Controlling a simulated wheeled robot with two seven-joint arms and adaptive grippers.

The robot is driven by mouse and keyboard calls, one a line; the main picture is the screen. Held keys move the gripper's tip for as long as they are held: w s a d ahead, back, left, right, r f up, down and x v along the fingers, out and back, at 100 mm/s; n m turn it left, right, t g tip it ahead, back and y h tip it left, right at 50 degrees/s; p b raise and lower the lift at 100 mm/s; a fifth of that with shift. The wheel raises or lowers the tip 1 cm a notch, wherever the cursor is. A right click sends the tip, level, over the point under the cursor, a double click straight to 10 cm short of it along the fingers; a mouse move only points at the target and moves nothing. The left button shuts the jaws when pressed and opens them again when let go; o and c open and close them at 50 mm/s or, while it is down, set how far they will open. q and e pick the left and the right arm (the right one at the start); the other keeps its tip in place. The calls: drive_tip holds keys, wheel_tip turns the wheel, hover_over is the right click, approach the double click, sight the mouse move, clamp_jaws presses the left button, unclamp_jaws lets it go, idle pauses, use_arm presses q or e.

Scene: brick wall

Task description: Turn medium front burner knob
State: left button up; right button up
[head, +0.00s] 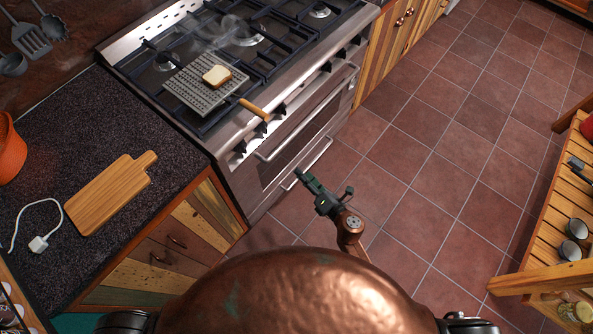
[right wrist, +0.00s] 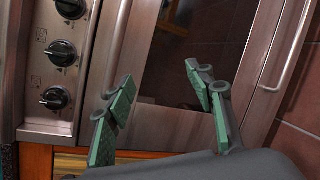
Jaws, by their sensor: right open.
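The stove (head: 300,128) has a row of black knobs along its steel front edge, including a knob (head: 262,127) near its left end. In the right wrist view, three black knobs with pale marks show at the left: an upper knob (right wrist: 71,8), a middle knob (right wrist: 62,52) and a lower knob (right wrist: 54,98). I cannot tell which serves the medium front burner. My right gripper (head: 322,188) is open and empty in front of the oven door, apart from the knobs. Its green-padded fingers (right wrist: 160,78) spread before the oven door. My left gripper is out of view.
A grill pan (head: 192,92) with a bread slice (head: 217,75) sits smoking on the stove, its wooden handle (head: 254,109) reaching over the knobs. Oven handles (head: 305,115) stick out. A counter with a cutting board (head: 112,193) is left; the tiled floor (head: 430,150) is clear.

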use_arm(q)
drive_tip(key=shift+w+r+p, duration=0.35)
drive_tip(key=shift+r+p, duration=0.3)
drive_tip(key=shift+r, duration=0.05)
use_arm(e)
drive_tip(key=s+d+f+m+h, duration=0.2)
drive_tip(key=d+f+m, duration=0.4)
drive_tip(key=d+f, duration=0.2)
wheel_tip(320, 180, down, 2)
drive_tip(key=shift+s+f+m+g+h, duration=0.1)
drive_tip(key=shift+s+m+g+h, duration=0.05)
drive_tip(key=shift+m+g+h, duration=0.2)
